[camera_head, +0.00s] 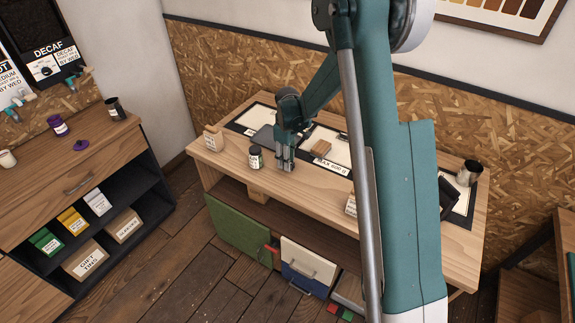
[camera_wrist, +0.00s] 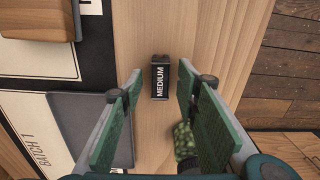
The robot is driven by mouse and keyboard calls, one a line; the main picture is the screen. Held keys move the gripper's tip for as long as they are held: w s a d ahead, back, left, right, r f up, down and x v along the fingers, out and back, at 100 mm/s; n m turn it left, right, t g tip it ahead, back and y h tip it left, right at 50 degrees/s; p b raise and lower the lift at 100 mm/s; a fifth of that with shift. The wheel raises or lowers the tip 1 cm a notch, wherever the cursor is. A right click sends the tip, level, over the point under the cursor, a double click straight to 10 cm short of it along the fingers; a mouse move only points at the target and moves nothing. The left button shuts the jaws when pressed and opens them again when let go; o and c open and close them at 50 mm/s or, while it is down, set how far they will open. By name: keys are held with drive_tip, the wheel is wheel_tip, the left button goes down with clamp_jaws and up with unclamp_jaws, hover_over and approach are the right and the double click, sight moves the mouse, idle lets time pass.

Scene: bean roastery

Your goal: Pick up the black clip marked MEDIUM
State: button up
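The black clip marked MEDIUM (camera_wrist: 160,78) lies on the wooden tabletop in the wrist view, its white lettering running lengthwise. My gripper (camera_wrist: 155,95) is open, with one green-padded finger on each side of the clip in the picture. The fingers appear apart from the clip; the height above it is hard to tell. In the head view my gripper (camera_head: 284,160) points down over the front part of the table (camera_head: 235,165). The clip cannot be made out there.
A dark-lidded jar (camera_head: 255,157) stands just left of my gripper; a jar of green beans (camera_wrist: 184,138) shows by the right finger. A grey plate (camera_wrist: 88,128), a BATCH 1 sheet (camera_wrist: 40,135) and a wooden block (camera_wrist: 38,20) lie to the left in the wrist view.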

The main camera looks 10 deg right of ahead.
drive_tip(key=shift+f, duration=0.45)
drive_tip(key=c, duration=0.7)
